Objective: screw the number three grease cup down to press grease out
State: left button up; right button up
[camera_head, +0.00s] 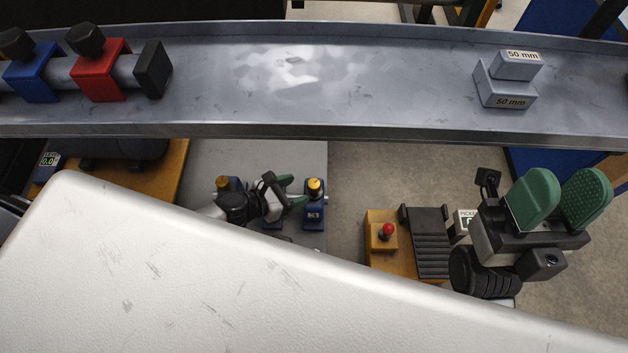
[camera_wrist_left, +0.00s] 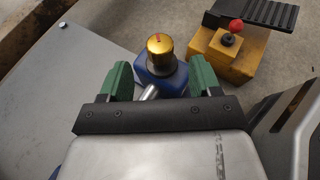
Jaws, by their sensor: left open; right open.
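A grease cup with a brass cap (camera_head: 315,185) stands upright on a blue block (camera_head: 314,214), whose label appears to read 3. In the left wrist view the brass cap (camera_wrist_left: 160,44) has a red mark on top and sits on its blue block (camera_wrist_left: 150,77). My left gripper (camera_head: 286,196) is open and empty beside this cup, on its left in the head view. In the wrist view its green fingers (camera_wrist_left: 160,76) lie either side of the block, with the cap just beyond the tips. My right gripper (camera_head: 562,184) is open and empty at the right.
Another brass-topped cup (camera_head: 223,183) is partly hidden behind my left arm. A yellow box with a red-knobbed lever (camera_head: 387,232) and a black ribbed pedal (camera_head: 429,240) are to the right. A metal channel (camera_head: 390,90) crosses above; a white surface (camera_head: 180,280) covers the foreground.

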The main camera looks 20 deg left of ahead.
aim_at(310, 185)
pick_arm(q)
jog(key=b+x, duration=0.2)
jog(key=x, duration=0.5)
jog(key=c, duration=0.9)
